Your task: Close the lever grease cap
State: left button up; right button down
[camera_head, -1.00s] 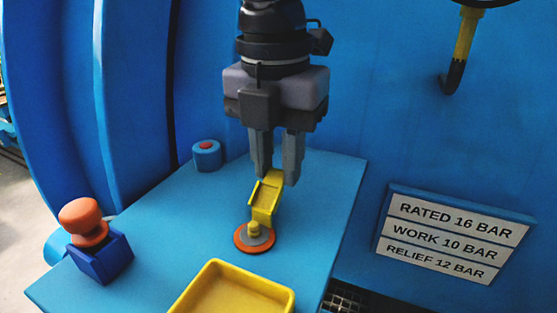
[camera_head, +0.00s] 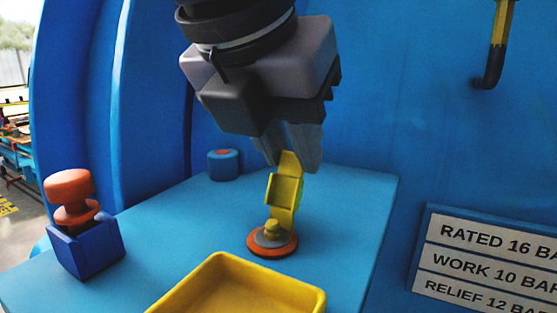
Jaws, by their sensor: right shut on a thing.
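The lever grease cap is a yellow flip lever (camera_head: 284,190) standing up and tilted above a round grey and orange base (camera_head: 272,241) on the blue shelf. The base's small yellow nub shows at the lever's foot. My right gripper (camera_head: 291,152) comes down from above, with its grey fingers at the top end of the lever. It is shut on the lever; the fingers partly hide the lever's top end. My left gripper is not in the view.
A yellow tray (camera_head: 222,262) stands on the shelf in front of the cap. An orange knob in a blue holder (camera_head: 87,247) is at the left. A small blue cylinder with a red top (camera_head: 223,165) is behind. A rating plate (camera_head: 480,262) is at the right.

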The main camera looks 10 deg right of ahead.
dwell(0.4)
jog(key=c, duration=0.9)
grip_release()
jog(key=shift+v, duration=3.65)
